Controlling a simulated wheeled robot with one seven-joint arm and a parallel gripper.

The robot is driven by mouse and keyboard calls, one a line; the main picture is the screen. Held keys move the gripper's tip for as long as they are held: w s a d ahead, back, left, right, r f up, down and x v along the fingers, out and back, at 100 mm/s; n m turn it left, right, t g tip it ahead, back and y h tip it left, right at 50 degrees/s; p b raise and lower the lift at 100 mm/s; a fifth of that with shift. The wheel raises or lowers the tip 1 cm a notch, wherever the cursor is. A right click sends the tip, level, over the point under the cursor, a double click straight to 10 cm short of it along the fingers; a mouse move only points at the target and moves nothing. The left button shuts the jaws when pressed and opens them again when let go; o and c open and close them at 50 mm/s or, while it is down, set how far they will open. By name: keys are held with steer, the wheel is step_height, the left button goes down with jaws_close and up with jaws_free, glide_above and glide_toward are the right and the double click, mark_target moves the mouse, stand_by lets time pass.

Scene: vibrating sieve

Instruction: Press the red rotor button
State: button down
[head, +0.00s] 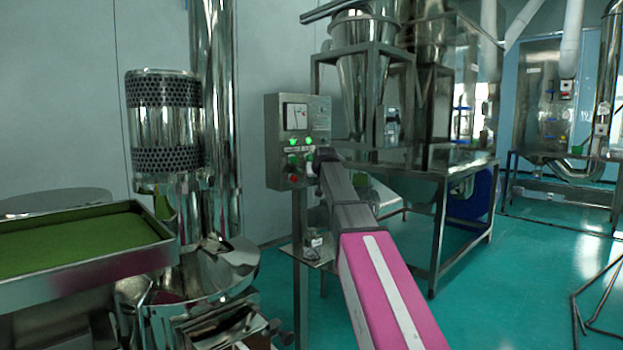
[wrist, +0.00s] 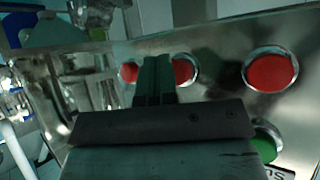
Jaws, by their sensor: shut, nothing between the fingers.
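A steel control box (head: 285,115) on a post stands in the middle of the head view. It has a dial, lit green lamps and a small red button (head: 293,178) low on its face. In the wrist view, red shows on both sides of my fingers (wrist: 183,71); the fingers hide the part between, and I cannot tell whether it is one button or two. Another red button (wrist: 271,70) is to the right. My gripper (wrist: 155,72) is shut and empty, its tips in front of the panel. Contact cannot be told. No rotor label is readable.
A green button (wrist: 265,145) sits below the right red one, partly hidden by my gripper. A tray with a green bed (head: 70,245) and a shiny round machine (head: 215,275) stand at left. A steel frame (head: 440,215) stands behind my arm. Floor at right is partly clear.

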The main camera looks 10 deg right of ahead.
steer(key=shift+w+a, duration=0.25)
steer(key=shift+w, duration=0.15)
stand_by(0.4)
steer(key=shift+s+d, duration=0.1)
steer(key=shift+s, duration=0.05)
steer(key=shift+s+d, duration=0.4)
steer(key=shift+s, duration=0.2)
stand_by(0.4)
steer(key=shift+s+d, duration=0.75)
steer(key=shift+s, duration=0.3)
steer(key=shift+s+d, duration=0.75)
steer(key=shift+s, duration=0.25)
stand_by(0.5)
